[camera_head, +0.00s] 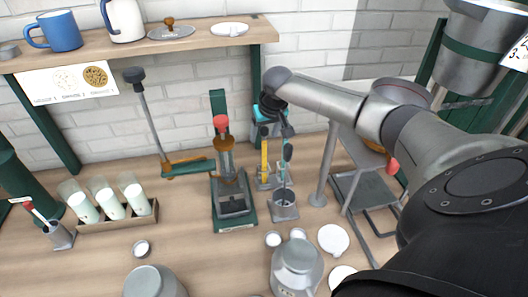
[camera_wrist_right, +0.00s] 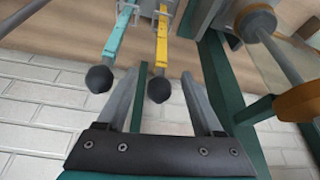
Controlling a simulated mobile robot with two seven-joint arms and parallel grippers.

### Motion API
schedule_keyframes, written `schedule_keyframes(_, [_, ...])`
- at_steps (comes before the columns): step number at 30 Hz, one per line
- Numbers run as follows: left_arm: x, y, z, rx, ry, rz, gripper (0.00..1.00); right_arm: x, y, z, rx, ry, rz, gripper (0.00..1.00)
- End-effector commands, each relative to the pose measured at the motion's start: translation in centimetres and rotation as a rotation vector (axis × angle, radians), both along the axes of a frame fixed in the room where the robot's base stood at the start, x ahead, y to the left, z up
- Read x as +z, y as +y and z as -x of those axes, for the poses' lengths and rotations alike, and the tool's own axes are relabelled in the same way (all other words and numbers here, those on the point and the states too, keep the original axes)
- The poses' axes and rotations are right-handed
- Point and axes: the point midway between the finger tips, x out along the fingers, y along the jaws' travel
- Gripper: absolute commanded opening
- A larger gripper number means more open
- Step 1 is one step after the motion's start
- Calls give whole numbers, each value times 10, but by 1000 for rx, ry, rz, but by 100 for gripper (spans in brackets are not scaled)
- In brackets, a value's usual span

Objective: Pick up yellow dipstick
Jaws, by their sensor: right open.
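The yellow dipstick (camera_head: 264,158) stands upright in a small rack (camera_head: 266,181) near the middle of the table. In the right wrist view the yellow dipstick (camera_wrist_right: 161,45) shows its round black knob between the fingers of my right gripper (camera_wrist_right: 159,76). The fingers are open and apart, one on each side of the knob, and I cannot tell that they touch it. A teal dipstick (camera_wrist_right: 116,38) with a black knob is left of it, outside the fingers. In the head view my right gripper (camera_head: 275,121) is above the rack and partly hides the dipsticks. My left gripper is not in view.
A green press (camera_head: 233,213) with a red knob stands just left of the rack. A grey cup (camera_head: 284,207) holding tools is in front. The wooden shelf (camera_head: 215,38) with mugs is behind at left. A crate (camera_head: 108,223) holds white-filled glasses.

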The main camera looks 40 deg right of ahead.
Motion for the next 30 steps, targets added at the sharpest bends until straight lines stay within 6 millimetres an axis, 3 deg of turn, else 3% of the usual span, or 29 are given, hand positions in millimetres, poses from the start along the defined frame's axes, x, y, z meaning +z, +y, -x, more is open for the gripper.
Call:
schedule_keyframes(4, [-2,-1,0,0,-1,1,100,-13,-2,-5,0,0,1,68])
schedule_keyframes(13, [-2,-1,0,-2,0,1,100,-15,-2,-5,0,0,2,67])
schedule_keyframes(30, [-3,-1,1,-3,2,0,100,-15,-2,-5,-1,0,2,3])
